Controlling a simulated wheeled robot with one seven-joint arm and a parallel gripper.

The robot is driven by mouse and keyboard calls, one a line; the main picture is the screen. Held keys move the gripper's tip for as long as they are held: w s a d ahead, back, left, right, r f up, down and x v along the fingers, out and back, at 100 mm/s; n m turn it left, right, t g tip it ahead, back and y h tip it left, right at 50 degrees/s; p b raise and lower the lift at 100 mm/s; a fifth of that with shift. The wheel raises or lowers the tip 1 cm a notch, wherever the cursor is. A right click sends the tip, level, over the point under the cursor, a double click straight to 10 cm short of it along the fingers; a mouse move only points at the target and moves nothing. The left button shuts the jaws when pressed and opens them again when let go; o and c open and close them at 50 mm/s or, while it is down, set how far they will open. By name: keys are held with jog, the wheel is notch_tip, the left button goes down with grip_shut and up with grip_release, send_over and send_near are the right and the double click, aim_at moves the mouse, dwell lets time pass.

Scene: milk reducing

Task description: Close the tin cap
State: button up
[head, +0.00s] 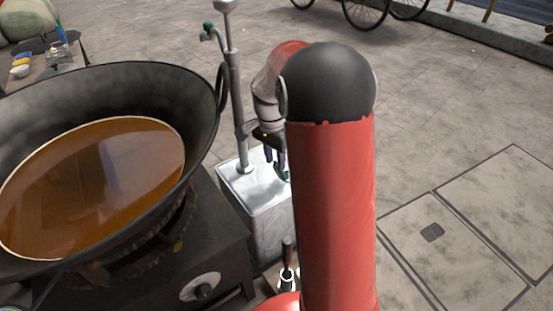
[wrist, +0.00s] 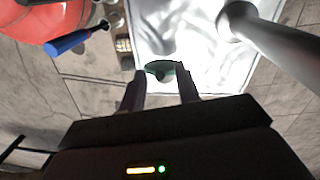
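The tin (head: 247,191) is a shiny metal box standing right of the stove in the head view; its bright top (wrist: 205,48) fills the upper middle of the wrist view. A small green cap (wrist: 178,68) is near the tin's edge, beside a dark round spot that looks like an opening. How far the cap is tilted is hard to tell. My gripper (wrist: 160,84) points down at the tin top with its fingers apart, one on each side of the cap. Whether a finger touches the cap is unclear. In the head view, my red arm partly hides the tin and gripper (head: 276,170).
A metal pole (head: 236,95) with a tap rises from the tin, close to my gripper. A large black wok (head: 120,82) of brown liquid sits on a stove (head: 222,250) at left. A blue-handled tool (wrist: 72,42) is near the tin. Paving at right is open.

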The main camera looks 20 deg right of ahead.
grip_shut()
dwell(0.5)
